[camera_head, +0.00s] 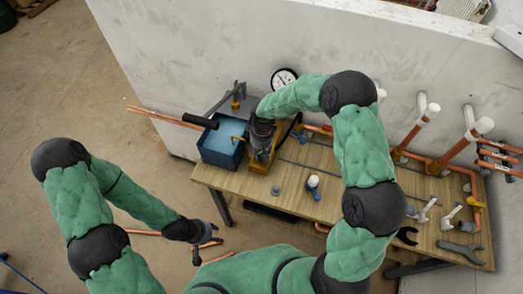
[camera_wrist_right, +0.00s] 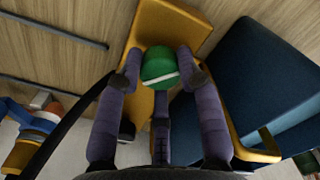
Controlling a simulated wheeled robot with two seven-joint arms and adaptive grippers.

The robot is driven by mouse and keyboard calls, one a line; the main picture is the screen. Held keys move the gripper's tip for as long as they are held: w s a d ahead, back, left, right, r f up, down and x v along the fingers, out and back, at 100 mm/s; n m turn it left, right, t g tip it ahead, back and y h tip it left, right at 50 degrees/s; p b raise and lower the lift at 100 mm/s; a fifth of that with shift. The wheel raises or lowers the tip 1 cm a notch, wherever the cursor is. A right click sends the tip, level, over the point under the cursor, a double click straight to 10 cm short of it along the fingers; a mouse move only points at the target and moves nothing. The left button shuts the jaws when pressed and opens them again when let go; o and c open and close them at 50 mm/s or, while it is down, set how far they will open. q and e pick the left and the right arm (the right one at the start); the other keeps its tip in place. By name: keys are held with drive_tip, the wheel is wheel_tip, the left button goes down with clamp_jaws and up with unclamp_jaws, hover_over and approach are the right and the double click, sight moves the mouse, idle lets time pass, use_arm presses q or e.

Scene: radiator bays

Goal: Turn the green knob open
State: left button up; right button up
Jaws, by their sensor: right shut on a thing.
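The green knob (camera_wrist_right: 160,64), round with a white bar across its face, sits on a yellow-orange body (camera_wrist_right: 165,25) in the right wrist view. My right gripper (camera_wrist_right: 163,72) is shut on the knob, with its purple-grey fingers around the knob's sides. In the head view my right gripper (camera_head: 262,136) is over the yellow-orange body (camera_head: 262,163) on the bench, and the knob is hidden there. My left gripper (camera_head: 208,243) hangs off the bench's front left side, its fingers spread and empty.
A blue tank (camera_head: 218,158) stands left of the yellow-orange body, and also shows in the wrist view (camera_wrist_right: 262,75). A gauge (camera_head: 284,78) is on the wall behind. Copper pipes (camera_head: 452,152), white-handled tools and a wrench (camera_head: 459,249) occupy the bench's right. The bench's front middle (camera_head: 265,195) is mostly clear.

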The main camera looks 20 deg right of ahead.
sight(260, 151)
drive_tip(key=n, duration=0.3)
drive_tip(key=n+p, duration=0.1)
drive_tip(key=shift+w+r, duration=0.25)
drive_tip(key=shift+a+n+p, duration=0.1)
drive_tip(key=shift+n+p, duration=0.3)
drive_tip(key=shift+n, duration=1.8)
drive_tip(key=o, duration=1.1)
drive_tip(key=shift+a, duration=0.1)
drive_tip(key=shift+o, duration=0.2)
drive_tip(key=shift+f, duration=0.15)
drive_tip(key=shift+s, duration=0.1)
wheel_tip(260, 151, up, 12)
